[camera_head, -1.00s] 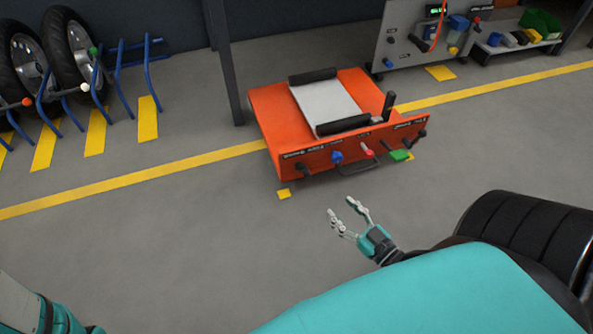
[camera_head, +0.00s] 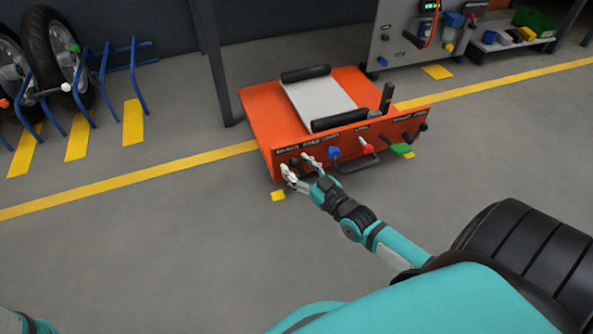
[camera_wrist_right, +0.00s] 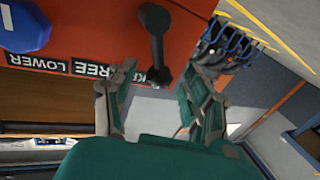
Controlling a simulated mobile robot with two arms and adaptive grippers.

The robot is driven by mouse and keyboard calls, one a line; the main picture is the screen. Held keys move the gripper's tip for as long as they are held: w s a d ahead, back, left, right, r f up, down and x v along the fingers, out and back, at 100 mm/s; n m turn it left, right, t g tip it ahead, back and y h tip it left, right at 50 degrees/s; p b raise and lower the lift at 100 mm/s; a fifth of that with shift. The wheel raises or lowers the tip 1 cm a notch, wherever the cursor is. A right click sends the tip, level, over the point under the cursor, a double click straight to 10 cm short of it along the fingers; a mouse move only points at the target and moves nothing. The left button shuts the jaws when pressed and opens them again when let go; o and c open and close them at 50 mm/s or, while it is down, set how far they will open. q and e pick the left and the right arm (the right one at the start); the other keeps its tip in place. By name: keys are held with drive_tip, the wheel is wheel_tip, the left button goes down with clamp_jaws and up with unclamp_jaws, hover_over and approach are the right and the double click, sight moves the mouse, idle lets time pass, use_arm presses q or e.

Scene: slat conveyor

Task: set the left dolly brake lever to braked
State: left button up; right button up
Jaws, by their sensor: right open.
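The orange dolly (camera_head: 256,108) stands on the floor ahead of me. At the left end of its front panel is a black lever (camera_wrist_right: 156,38), seen close in the right wrist view. Its knob end lies beside a label partly reading "KE", with "FREE" to the left of that. My right gripper (camera_head: 295,164) is open at this left end of the panel. In the right wrist view its fingers (camera_wrist_right: 160,92) stand apart on either side of the lever's knob end; contact is not clear. My left gripper is out of view.
A grey post (camera_head: 211,65) stands behind the dolly. A blue wheel rack (camera_head: 107,62) is at left. The floor in front is clear.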

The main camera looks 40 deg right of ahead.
drive_tip(key=shift+w, duration=0.4)
drive_tip(key=shift+c, duration=0.3)
clamp_jaws()
